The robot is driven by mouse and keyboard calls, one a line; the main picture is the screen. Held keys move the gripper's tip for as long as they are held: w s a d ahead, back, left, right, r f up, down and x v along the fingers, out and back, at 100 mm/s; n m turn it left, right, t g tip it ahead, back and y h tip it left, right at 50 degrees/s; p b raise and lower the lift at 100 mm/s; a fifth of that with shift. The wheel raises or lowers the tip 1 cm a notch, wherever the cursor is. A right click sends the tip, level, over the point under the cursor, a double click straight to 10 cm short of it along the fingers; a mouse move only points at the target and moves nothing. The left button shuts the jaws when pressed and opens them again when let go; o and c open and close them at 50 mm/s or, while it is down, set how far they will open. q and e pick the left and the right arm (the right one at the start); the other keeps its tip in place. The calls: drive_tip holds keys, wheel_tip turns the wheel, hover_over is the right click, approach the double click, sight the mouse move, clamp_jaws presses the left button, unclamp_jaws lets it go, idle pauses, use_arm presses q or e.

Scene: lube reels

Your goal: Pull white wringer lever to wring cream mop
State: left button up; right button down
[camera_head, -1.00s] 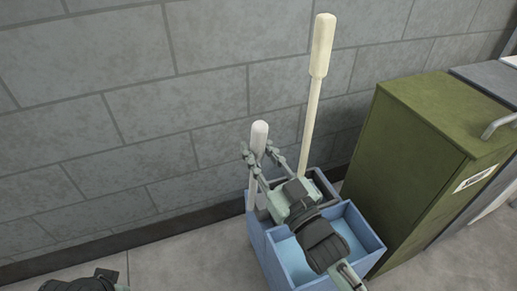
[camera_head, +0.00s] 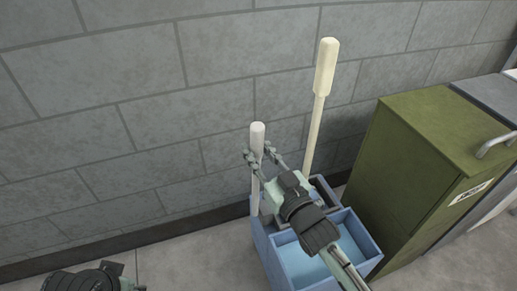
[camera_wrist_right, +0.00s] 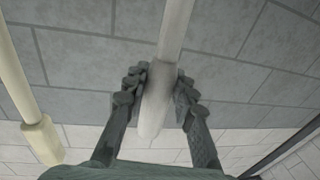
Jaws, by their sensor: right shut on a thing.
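The white wringer lever (camera_head: 257,134) stands near upright at the left side of the blue mop bucket (camera_head: 276,262). My right gripper (camera_head: 259,156) is shut on the lever just below its rounded top. In the right wrist view the lever (camera_wrist_right: 157,105) runs between the two fingers of the gripper (camera_wrist_right: 160,93). The cream mop (camera_head: 317,115) stands tilted in the wringer behind the bucket's front part, its thick grip uppermost; its head is hidden. The mop handle also shows at the left of the right wrist view (camera_wrist_right: 22,95). Part of my left arm shows at bottom left; its fingers are not visible.
A green cabinet (camera_head: 420,160) stands close on the bucket's right, with a grey unit beyond it. A grey block wall (camera_head: 150,110) rises behind. Floor to the left of the bucket (camera_head: 190,262) is clear. The bucket's front compartment holds light blue water.

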sight(257, 124)
drive_tip(key=c, duration=1.2)
unclamp_jaws()
drive_tip(key=shift+o, duration=0.2)
wheel_tip(257, 124, up, 10)
